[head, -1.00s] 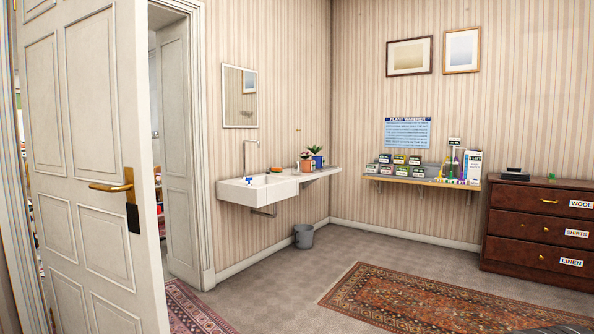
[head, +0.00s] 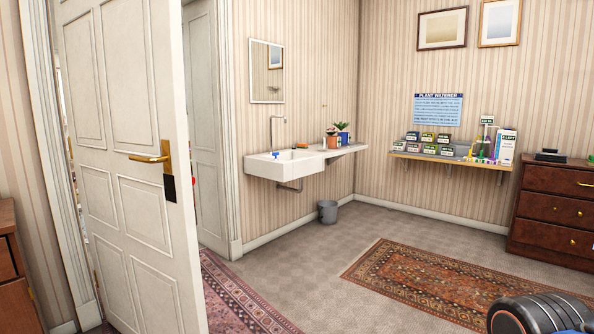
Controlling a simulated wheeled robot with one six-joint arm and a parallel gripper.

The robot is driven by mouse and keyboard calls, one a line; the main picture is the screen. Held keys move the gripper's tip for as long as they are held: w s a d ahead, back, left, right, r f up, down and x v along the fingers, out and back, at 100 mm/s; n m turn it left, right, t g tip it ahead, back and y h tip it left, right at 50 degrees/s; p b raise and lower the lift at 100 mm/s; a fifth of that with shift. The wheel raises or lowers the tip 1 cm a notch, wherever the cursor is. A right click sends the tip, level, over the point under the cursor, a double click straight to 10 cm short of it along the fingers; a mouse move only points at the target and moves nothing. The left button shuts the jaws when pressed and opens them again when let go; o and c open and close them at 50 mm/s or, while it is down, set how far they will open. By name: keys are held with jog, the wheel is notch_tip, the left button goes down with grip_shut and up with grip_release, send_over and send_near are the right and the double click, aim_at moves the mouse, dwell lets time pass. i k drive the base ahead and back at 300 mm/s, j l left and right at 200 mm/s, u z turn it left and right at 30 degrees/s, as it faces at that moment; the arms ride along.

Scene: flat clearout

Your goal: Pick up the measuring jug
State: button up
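I cannot make out a measuring jug for sure in the head view. The white sink (head: 283,176) with its tap hangs on the striped wall. The ledge (head: 352,149) to its right carries a terracotta pot (head: 332,142) and a blue pot (head: 344,137) with plants. Small pale shapes beside the pots are too small to tell. The wall shelf (head: 437,158) at right holds several small labelled boxes, bottles and a white carton (head: 505,147). A dark rounded part of my arm shows at the bottom right. My gripper is not in view.
An open white door (head: 128,190) stands close on the left, beside a doorway. A grey bin (head: 328,211) stands under the ledge. A patterned rug (head: 425,275) and a reddish rug (head: 240,300) lie on the floor. A dark drawer chest (head: 550,212) stands right. Grey floor between is clear.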

aim_at(322, 140)
jog(key=i, duration=3.9)
